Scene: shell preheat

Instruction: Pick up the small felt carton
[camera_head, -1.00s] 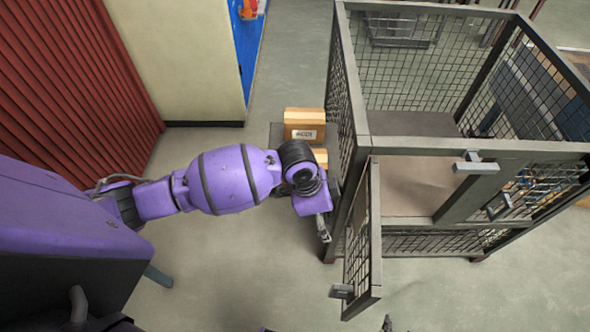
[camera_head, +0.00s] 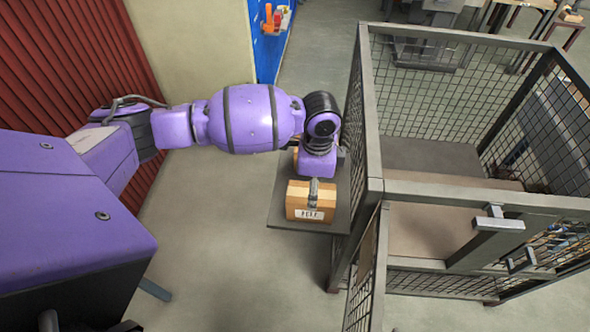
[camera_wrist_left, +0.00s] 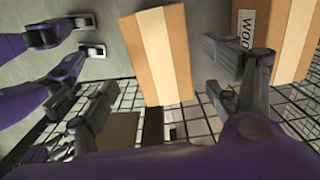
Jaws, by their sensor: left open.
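The felt carton (camera_head: 300,213), a tan box with a paler band and a white label that seems to read FELT, sits on a grey shelf (camera_head: 285,228) beside the mesh cage. My left gripper (camera_head: 314,189) is at this carton, with one finger showing in front of it. In the left wrist view, my left gripper (camera_wrist_left: 160,88) is open, with a finger on each side of the unlabelled face of a carton (camera_wrist_left: 152,50), seemingly the same one. Contact cannot be told. My right gripper is not in view.
A second carton (camera_wrist_left: 280,35), with a label starting WOO, stands close beside the first. In the head view it is mostly behind my wrist. The cage (camera_head: 372,130) stands right against the shelf. Floor (camera_head: 225,250) left of the shelf is clear.

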